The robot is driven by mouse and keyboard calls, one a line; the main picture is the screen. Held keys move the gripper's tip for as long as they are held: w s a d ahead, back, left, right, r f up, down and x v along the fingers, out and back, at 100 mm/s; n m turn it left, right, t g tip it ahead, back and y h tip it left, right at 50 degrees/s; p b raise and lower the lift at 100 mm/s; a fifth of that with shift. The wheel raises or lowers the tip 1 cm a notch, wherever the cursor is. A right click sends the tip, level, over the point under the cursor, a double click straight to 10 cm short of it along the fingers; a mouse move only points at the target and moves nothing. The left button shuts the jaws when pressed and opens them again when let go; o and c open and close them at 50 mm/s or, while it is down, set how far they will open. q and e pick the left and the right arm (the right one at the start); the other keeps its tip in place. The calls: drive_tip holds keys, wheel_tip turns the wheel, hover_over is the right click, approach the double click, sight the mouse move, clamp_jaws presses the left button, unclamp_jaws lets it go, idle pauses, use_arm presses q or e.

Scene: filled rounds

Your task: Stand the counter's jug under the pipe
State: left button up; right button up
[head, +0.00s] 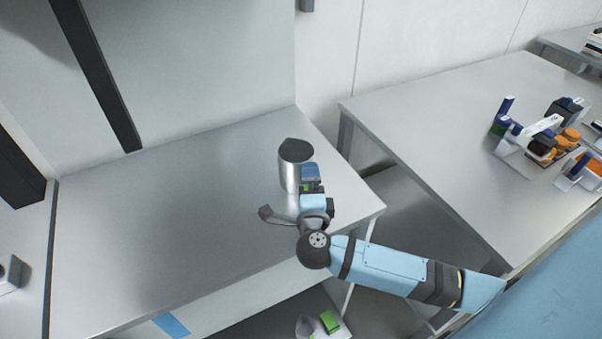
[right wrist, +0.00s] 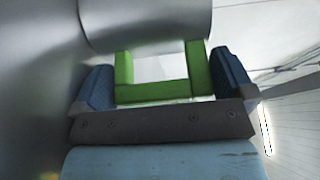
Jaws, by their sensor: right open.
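The jug (head: 290,172) looks like a shiny metal cylinder with a dark top. It stands upright on the grey counter (head: 170,210), near its right end. My right gripper (head: 311,175) is at the jug's near right side, partly in front of it. In the right wrist view the gripper (right wrist: 162,58) is open, with the jug's curved metal wall (right wrist: 145,22) just beyond its fingertips. I cannot tell whether they touch. My left gripper is not in view. I cannot make out the pipe for certain.
A grey curved piece (head: 272,215) shows left of my right wrist; what it belongs to is unclear. A second table (head: 430,130) at the right holds several small coloured objects (head: 540,140). A gap separates the tables. The counter's left and middle are clear.

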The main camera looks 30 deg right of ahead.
drive_tip(key=shift+w+d, duration=0.1)
drive_tip(key=shift+w, duration=0.15)
drive_tip(key=c, duration=0.8)
drive_tip(key=shift+o, duration=0.2)
